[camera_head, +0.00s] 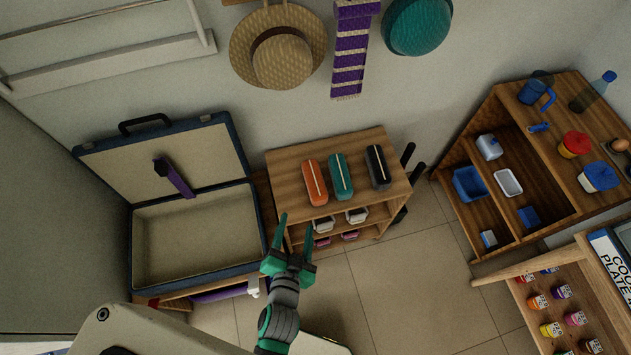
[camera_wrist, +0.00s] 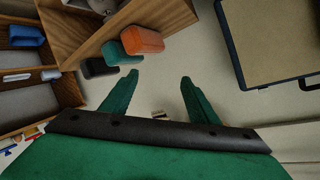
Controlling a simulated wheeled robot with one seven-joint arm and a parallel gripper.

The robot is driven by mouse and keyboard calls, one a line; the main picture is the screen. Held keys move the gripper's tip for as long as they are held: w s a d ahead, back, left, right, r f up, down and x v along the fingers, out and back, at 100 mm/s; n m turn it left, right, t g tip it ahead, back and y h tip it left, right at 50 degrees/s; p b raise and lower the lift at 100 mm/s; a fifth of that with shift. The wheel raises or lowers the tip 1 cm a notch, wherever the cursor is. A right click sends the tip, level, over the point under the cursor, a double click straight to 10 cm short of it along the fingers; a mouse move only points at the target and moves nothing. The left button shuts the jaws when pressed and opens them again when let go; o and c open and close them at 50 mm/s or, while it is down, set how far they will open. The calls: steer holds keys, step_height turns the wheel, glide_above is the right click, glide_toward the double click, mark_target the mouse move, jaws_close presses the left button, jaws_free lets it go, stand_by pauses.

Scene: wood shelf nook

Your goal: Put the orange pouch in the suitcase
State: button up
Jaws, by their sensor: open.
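The orange pouch (camera_head: 314,182) lies on top of a small wooden shelf, leftmost in a row beside a teal pouch (camera_head: 341,176) and a dark grey pouch (camera_head: 378,167). The orange pouch also shows in the wrist view (camera_wrist: 142,40), beyond my fingers. The open suitcase (camera_head: 262,233) sits left of the shelf, with its lid tilted back against the wall. A purple strap-like item lies across the inside of the lid. My gripper (camera_head: 293,232) is open and empty in front of the shelf, apart from the pouches. It also shows in the wrist view (camera_wrist: 157,92).
The small wooden shelf (camera_head: 289,161) has more items on its lower levels. A larger wooden shelf (camera_head: 463,205) with cups and bins stands to the right. A straw hat (camera_head: 282,58) and a purple scarf (camera_head: 350,60) hang above. Tiled floor (camera_head: 400,290) is clear between the furniture.

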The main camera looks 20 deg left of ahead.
steer(key=w+a+n+g+y, duration=0.2)
steer(key=w+a+g, duration=0.1)
steer(key=w+a, duration=0.2)
steer(key=w+a+r+n+g+y, duration=0.1)
steer(key=w+a, duration=0.4)
steer(key=a, duration=0.5)
steer(key=w+a+r+n+g+y, duration=0.1)
steer(key=w+a+n+g+y, duration=0.2)
steer(key=w+a, duration=0.3)
steer(key=shift+a+n+g, duration=0.6)
steer(key=shift+a+g, duration=0.2)
steer(key=shift+a, duration=0.05)
steer(key=n+g+h, duration=0.3)
steer(key=g+h, duration=0.2)
steer(key=h, duration=0.4)
glide_above(315, 177)
steer(key=f, duration=0.3)
steer(key=shift+s+a+f, duration=0.15)
steer(key=shift+a+f, duration=0.1)
steer(key=shift+f, duration=0.05)
steer(key=shift+d+f, duration=0.15)
steer(key=shift+f, duration=0.2)
step_height(315, 177, down, 5)
steer(key=shift+r, duration=0.2)
steer(key=shift+f, duration=2.6)
steer(key=c, duration=1)
